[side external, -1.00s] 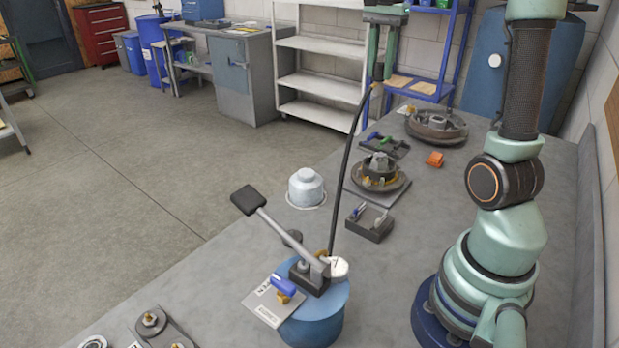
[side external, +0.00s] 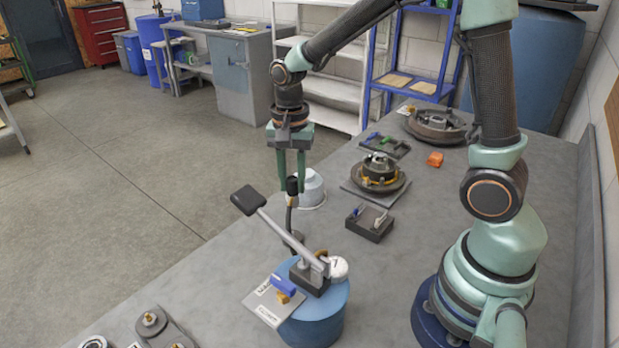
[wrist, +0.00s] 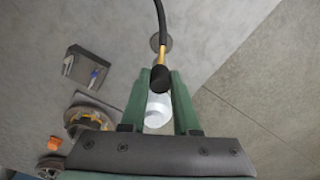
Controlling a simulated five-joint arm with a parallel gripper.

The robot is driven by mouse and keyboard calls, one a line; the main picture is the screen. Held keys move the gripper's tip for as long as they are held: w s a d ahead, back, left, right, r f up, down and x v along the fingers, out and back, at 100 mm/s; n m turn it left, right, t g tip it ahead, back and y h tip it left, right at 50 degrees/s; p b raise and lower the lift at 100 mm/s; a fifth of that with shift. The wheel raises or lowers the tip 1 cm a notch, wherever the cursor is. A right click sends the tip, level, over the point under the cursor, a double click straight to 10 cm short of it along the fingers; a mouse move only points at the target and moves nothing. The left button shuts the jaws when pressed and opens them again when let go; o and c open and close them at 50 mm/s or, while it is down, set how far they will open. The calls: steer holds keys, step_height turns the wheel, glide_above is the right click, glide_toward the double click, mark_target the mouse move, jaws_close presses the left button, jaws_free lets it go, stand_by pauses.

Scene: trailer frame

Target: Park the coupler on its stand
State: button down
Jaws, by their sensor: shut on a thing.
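My gripper (side external: 291,172) is shut on the coupler (side external: 292,186), a black cylinder on a black hose (side external: 289,215). The wrist view shows the coupler (wrist: 161,77) between my green fingertips (wrist: 160,80), with a brass fitting on the hose side. It hangs above the bench, left of the middle in the side view. A small dark round piece (side external: 293,239) lies below it; the wrist view shows a dark disc (wrist: 162,43) beyond the coupler. I cannot tell for sure which piece is the stand.
A silver dome (side external: 312,188) stands just behind my fingers. A blue drum (side external: 318,318) with a long-handled lever (side external: 285,235) is in front. A round fixture (side external: 379,176) and a small dark tray (side external: 370,223) are to the right. The bench between drum and tray is clear.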

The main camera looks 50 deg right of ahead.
mark_target(290, 198)
steer(key=shift+s+a+f, duration=0.2)
steer(key=shift+a+f, duration=0.4)
steer(key=shift+a, duration=0.05)
steer(key=shift+f, duration=2.4)
steer(key=shift+f, duration=0.9)
stand_by(0.6)
steer(key=shift+c, duration=0.8)
jaws_free()
steer(key=shift+r, duration=3.45)
